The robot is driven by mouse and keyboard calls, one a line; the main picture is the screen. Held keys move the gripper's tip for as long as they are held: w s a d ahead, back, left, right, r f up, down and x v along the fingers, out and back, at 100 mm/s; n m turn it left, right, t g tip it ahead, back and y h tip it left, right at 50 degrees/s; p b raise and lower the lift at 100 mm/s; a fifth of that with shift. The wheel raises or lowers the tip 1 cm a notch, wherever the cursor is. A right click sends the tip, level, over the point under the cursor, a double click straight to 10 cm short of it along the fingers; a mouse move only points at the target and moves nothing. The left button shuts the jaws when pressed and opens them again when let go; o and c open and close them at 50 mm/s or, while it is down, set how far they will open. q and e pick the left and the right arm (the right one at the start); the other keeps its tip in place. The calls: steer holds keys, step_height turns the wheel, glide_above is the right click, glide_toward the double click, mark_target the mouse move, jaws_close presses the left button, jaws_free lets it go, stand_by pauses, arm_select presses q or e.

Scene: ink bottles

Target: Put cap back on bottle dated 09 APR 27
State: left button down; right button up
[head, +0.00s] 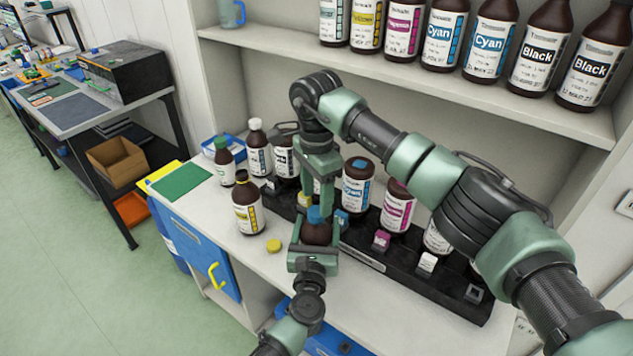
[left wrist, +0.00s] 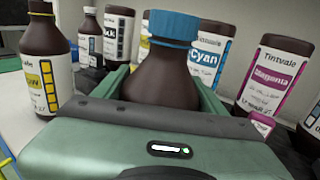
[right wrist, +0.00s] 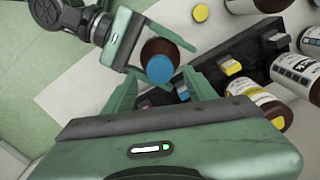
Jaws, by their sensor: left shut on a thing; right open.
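My left gripper (head: 316,238) is shut on a brown bottle (left wrist: 160,82), which stands upright between its fingers near the black rack. A blue cap (left wrist: 173,27) sits on its mouth; the cap also shows in the right wrist view (right wrist: 160,69). The held bottle's label and date are hidden. My right gripper (right wrist: 160,92) is open above the held bottle, its fingers apart on either side of the cap and seemingly clear of it. A yellow-label bottle (head: 248,208) stands uncapped to the left. A yellow cap (head: 274,245) lies on the bench beside it.
The black rack (head: 375,262) with coloured blocks and several bottles, including a cyan one (head: 356,185), runs behind and to the right. A green-capped bottle (head: 224,160) and a green mat (head: 181,182) are at left. A shelf (head: 400,82) with bottles is above.

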mark_target(316, 211)
steer(key=shift+f, duration=1.85)
jaws_close()
steer(key=m, duration=2)
steer(key=shift+m, duration=0.4)
steer(key=shift+o, duration=0.7)
jaws_free()
